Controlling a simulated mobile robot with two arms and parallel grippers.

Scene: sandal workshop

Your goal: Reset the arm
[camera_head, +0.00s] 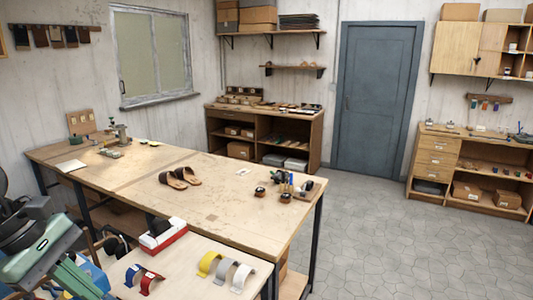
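Neither of my grippers can be made out in the head view. A green and dark grey machine-like form (45,243) fills the lower left corner and is cut off by the picture edge; I cannot tell what it is. A long wooden workbench (130,187) runs from the left to the middle. A pair of brown sandals (180,178) lies on it, near its middle.
A lower table (195,290) in front holds yellow, grey, blue and red curved straps and a red-and-white box (162,237). Small jars and tools (284,186) stand at the workbench's right end. Shelving units (470,168) line the walls beside a blue door (375,100). The tiled floor (385,240) at right is clear.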

